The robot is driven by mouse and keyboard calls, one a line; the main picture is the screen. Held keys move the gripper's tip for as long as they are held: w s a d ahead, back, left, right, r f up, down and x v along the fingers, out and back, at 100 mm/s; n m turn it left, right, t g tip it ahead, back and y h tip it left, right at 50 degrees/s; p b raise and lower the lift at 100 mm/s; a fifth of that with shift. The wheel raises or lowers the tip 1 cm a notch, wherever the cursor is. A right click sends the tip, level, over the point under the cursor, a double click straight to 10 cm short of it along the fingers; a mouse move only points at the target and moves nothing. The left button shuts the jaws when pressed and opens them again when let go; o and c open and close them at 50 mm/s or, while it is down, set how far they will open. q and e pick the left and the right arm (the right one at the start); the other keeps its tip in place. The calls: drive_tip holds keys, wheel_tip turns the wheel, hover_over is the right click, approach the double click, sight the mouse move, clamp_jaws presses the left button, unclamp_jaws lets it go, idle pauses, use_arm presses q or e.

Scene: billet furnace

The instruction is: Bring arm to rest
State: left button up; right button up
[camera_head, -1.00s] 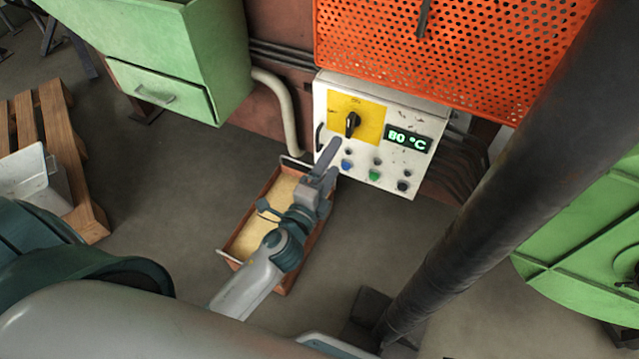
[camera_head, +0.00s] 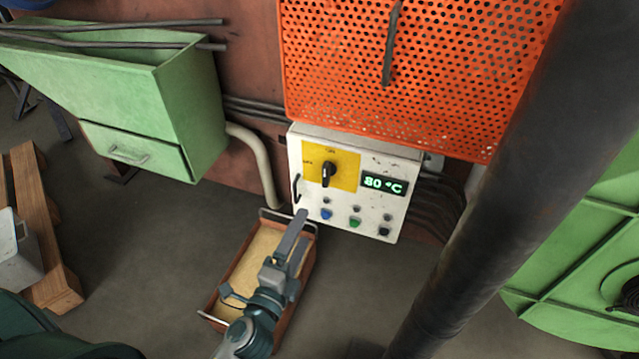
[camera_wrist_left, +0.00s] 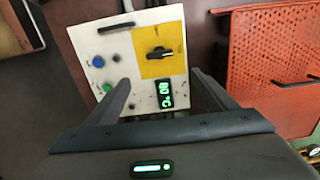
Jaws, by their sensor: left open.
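My left gripper (camera_head: 293,232) is open and empty in the head view, in front of and below the white control panel (camera_head: 306,150). In that view it overlaps the tray of sand-coloured material (camera_head: 260,250). The left wrist view shows the two fingers (camera_wrist_left: 165,90) apart, with the panel (camera_wrist_left: 95,45) beyond them. The panel has a black rotary knob (camera_head: 328,172) on a yellow plate, a display (camera_head: 384,186) reading 80 °C, and blue, green and black buttons. My right gripper is not in view.
A green bin with a drawer (camera_head: 135,150) stands at the left. An orange perforated guard (camera_head: 420,70) is above the panel. A thick dark column (camera_head: 500,170) crosses the right side. A wooden pallet (camera_head: 35,215) lies at far left. Grey floor is clear between pallet and tray.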

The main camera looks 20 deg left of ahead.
use_arm(q)
drive_tip(key=s+f+n+g+p, duration=0.2)
drive_tip(key=s+f+n+g, duration=0.15)
drive_tip(key=f, duration=0.65)
drive_tip(key=s+f+n+g+p, duration=0.3)
drive_tip(key=s+f+n, duration=0.1)
drive_tip(key=f, duration=0.6)
drive_tip(key=s+f+n+g+p, duration=0.2)
drive_tip(key=s+f+n+g, duration=0.15)
drive_tip(key=f, duration=0.65)
drive_tip(key=s+f+n+g+p, duration=0.2)
drive_tip(key=s+f+n, duration=0.3)
drive_tip(key=s+f, duration=0.3)
drive_tip(key=shift+s+g+h, duration=0.3)
drive_tip(key=shift+s, duration=0.65)
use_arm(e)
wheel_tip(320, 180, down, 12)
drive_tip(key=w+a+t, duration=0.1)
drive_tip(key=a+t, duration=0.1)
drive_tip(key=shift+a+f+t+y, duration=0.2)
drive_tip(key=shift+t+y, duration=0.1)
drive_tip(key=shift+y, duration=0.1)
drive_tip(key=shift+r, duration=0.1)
